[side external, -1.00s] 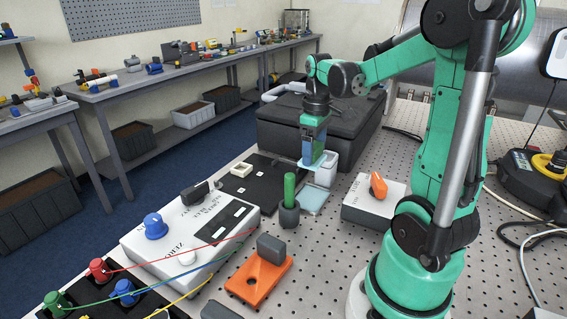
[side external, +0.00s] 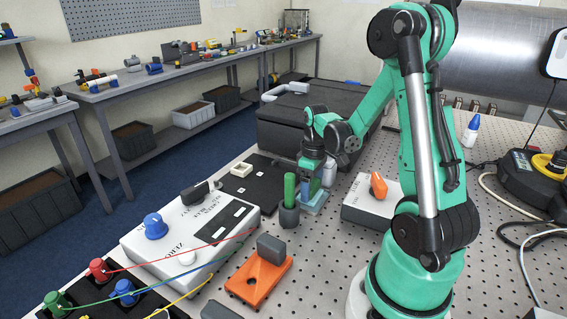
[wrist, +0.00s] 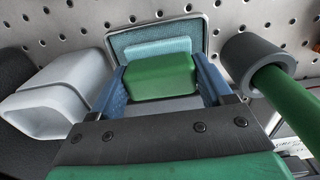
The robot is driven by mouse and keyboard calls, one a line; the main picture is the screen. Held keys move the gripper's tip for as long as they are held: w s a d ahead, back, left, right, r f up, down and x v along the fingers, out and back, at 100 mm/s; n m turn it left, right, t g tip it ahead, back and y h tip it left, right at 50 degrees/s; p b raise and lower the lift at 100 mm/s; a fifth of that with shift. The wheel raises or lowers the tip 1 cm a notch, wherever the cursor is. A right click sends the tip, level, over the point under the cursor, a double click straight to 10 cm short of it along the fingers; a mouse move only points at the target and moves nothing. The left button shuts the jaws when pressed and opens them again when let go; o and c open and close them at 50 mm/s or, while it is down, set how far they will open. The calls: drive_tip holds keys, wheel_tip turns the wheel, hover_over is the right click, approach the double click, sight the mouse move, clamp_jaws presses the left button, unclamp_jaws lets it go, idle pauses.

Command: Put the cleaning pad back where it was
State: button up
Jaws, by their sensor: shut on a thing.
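The cleaning pad (wrist: 160,77) is a green block with a light-blue layer under it. My gripper (wrist: 163,82) is shut on it, with a blue finger on each side of the green block. The pad is at the shallow light-blue tray with a grey rim (wrist: 154,27). The tray (side external: 318,206) also shows in the side view, right under my gripper (side external: 311,190). I cannot tell whether the pad touches the tray floor. The fingers and wrist hide much of the pad in the side view.
A green rod (side external: 290,187) stands in a grey cup (side external: 289,215) close to the tray. A white open container (wrist: 60,95) is close on the other side. A white box with an orange knob (side external: 378,186) stands to the right. Perforated tabletop (side external: 340,250) is free in front.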

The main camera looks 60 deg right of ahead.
drive_tip(key=shift+f, duration=0.1)
drive_tip(key=o, duration=1.2)
drive_tip(key=shift+c, duration=0.2)
wheel_tip(320, 180, up, 12)
drive_tip(key=w+a+t, duration=0.3)
drive_tip(key=a+t, duration=0.4)
drive_tip(key=a, duration=1.2)
drive_tip(key=shift+a, duration=0.25)
